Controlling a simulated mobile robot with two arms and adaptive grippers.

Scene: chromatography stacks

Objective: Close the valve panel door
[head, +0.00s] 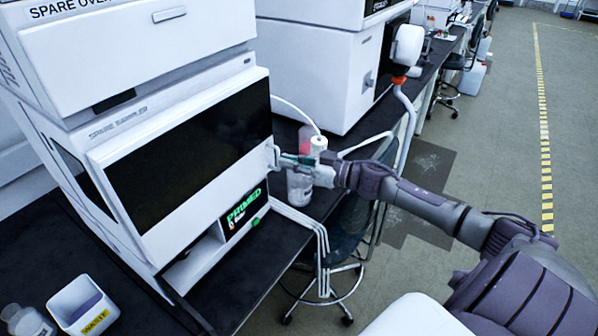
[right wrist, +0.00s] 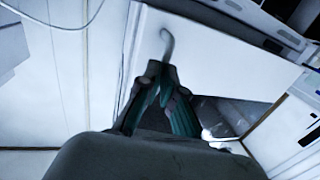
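The white front panel of the spare sampler unit (head: 120,150), with a large dark window, faces me in the head view; I take it to be the valve panel door. I cannot tell how far it stands ajar. A small pale curved handle (head: 274,155) sits at its right edge and also shows as a hook in the right wrist view (right wrist: 168,36). My right gripper (head: 287,159) is at this handle, its fingertips (right wrist: 162,72) close together around the hook's end. My left gripper is not in view.
Clear bottles (head: 300,188) stand behind my right gripper. White tubes (head: 310,225) hang over the bench edge above a stool (head: 340,285). A white waste box (head: 84,306) sits at lower left on the dark bench (head: 255,275). The floor at right is open.

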